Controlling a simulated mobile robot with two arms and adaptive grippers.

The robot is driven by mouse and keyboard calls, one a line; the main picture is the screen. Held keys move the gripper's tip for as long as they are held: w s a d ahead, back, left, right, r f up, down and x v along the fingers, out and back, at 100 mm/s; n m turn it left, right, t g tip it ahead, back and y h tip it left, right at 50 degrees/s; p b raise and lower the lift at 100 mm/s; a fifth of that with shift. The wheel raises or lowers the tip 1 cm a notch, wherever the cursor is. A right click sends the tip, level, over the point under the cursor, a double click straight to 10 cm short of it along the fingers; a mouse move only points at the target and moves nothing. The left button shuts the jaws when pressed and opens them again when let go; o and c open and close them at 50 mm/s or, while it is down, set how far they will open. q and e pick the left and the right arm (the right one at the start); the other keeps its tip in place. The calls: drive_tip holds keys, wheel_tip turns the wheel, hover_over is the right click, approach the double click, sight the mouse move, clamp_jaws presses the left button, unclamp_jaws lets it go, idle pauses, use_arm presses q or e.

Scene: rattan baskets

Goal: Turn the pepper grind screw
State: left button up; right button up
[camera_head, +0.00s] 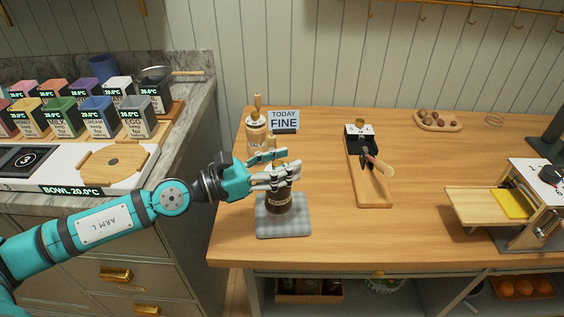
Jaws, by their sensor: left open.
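A dark brown jar or grinder body (278,206) with a pale label stands upright on a grey checked cloth (293,229) near the table's front left. My left gripper (283,169) is open at its upper part, fingers pointing right. The gripper hides much of the top, and I cannot tell whether the fingers touch it. A wooden knob piece (271,145) shows just behind the fingers. A light wooden mill (256,128) with a tall knob and dark label stands farther back. Which one is the pepper grinder is not clear. My right gripper is not in view.
A sign (284,118) reading "TODAY FINE" stands behind the gripper. To the right are a wooden board with a dark lever device (361,143), a small tray of brown balls (437,120) and a press-like machine (541,190). The table's right middle is clear.

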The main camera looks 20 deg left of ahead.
use_arm(q)
drive_tip(key=shift+s+a, duration=0.5)
drive_tip(key=shift+s, duration=0.05)
drive_tip(key=v, duration=1)
drive_tip(key=shift+s+a, duration=0.15)
drive_tip(key=shift+a, duration=0.1)
